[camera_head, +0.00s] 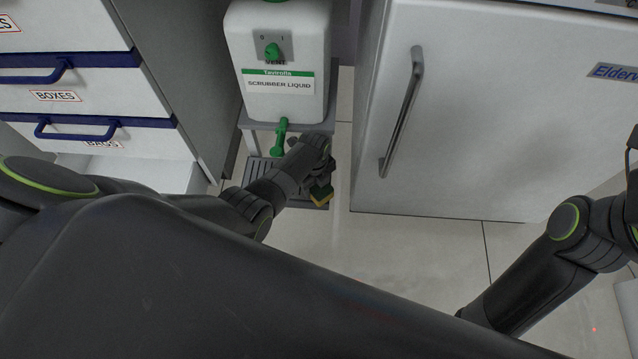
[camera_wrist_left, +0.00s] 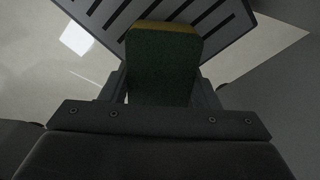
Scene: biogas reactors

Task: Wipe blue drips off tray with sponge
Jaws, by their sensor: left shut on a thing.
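My left gripper (camera_head: 322,183) is low by the white scrubber-liquid container and is shut on the sponge. The sponge (camera_head: 320,194) is green with a yellow layer; in the left wrist view the sponge (camera_wrist_left: 162,65) sits between the fingers (camera_wrist_left: 162,88). The slotted grey tray (camera_head: 263,172) lies below the container's green tap, partly hidden by my left arm. In the left wrist view the tray (camera_wrist_left: 232,22) is just beyond the sponge; I cannot tell whether they touch. No blue drips are discernible. My right gripper is out of view; only its arm shows.
The white container (camera_head: 285,100) stands on a grey stand, with a green tap (camera_head: 280,135) above the tray. A drawer cabinet (camera_head: 75,70) is at left, and a white cabinet with a long handle (camera_head: 400,110) is at right. The floor (camera_head: 400,245) between is clear.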

